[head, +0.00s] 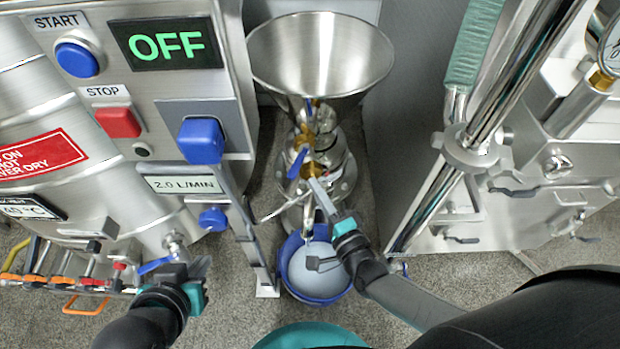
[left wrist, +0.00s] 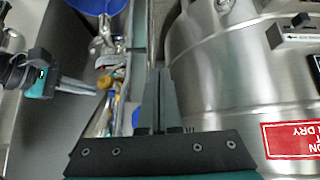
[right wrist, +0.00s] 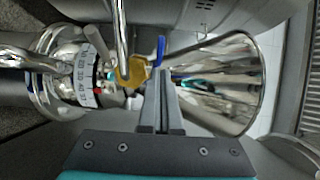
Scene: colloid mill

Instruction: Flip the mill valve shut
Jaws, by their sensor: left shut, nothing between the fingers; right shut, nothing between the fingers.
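The mill below the steel hopper has brass fittings (head: 326,142) and a blue valve lever (head: 297,163) that slants at their left side. In the right wrist view, the blue lever (right wrist: 161,50) stands beside a brass valve body (right wrist: 130,70). My right gripper (head: 316,186) is shut and empty, its tips just below the lever; in the right wrist view its fingertips (right wrist: 163,75) lie close to the lever, and I cannot tell whether they touch. My left gripper (head: 204,266) is shut and empty in front of the steel tank, away from the mill.
A control panel shows OFF (head: 166,45) above a blue knob (head: 201,141). A steel hopper (head: 320,50) tops the mill. A blue bucket (head: 291,283) with grey contents stands below. A steel pipe (head: 425,205) rises on the right. Another blue lever (head: 155,264) is beside my left gripper.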

